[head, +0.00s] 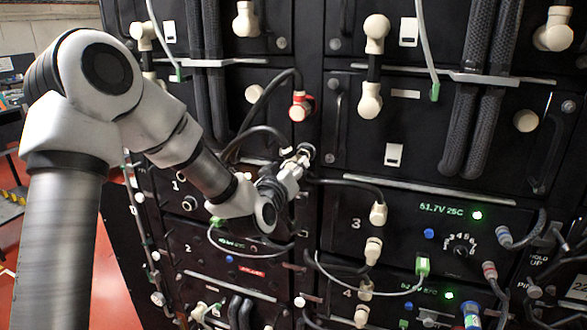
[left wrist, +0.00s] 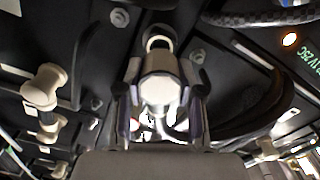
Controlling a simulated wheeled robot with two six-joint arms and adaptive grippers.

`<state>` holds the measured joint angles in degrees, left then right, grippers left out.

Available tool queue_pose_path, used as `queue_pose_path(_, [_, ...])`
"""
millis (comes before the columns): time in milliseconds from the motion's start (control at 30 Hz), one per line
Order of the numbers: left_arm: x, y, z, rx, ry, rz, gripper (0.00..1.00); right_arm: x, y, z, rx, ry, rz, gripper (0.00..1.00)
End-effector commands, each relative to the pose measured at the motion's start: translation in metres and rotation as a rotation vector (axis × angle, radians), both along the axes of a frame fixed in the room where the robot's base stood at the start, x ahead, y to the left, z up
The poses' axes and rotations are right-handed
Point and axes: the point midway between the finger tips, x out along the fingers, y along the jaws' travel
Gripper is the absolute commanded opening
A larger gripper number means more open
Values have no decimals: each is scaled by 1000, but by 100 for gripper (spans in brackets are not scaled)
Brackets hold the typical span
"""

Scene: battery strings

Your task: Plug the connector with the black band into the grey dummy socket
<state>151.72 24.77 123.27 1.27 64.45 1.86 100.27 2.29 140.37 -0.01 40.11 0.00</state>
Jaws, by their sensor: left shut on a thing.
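My left gripper (head: 297,165) is in the middle of the head view, close to the front of the battery rack. In the left wrist view its two fingers (left wrist: 163,112) are shut on a cream connector (left wrist: 160,88), one finger on each side. The connector lines up with a pale ring (left wrist: 158,43) just beyond it, which may be the grey dummy socket. I cannot tell whether the two touch or are joined. The black band is not clearly visible. In the head view the fingers and arm mostly hide the connector. My right gripper is not in view.
A red-banded connector (head: 301,106) sits above my left gripper. Black cables loop close by on both sides. Other cream connectors (head: 378,213) stick out of the rack to the right, with a bar handle (head: 336,125) nearby. Thick braided cables (head: 487,95) hang at the upper right.

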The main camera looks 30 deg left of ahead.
Motion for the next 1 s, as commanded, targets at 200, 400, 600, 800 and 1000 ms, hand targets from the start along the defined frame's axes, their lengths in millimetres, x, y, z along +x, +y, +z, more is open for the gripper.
queue_pose_path(200, [0,0,0,0,-1,0,0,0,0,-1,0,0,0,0])
queue_pose_path(400, [0,0,0,0,-1,0,0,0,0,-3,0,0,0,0])
queue_pose_path(600, [1,0,0,0,-1,0,0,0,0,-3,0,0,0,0])
queue_pose_path(800, [5,1,0,0,-1,0,0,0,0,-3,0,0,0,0])
queue_pose_path(1000, [10,2,0,0,-1,0,0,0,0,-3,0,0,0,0])
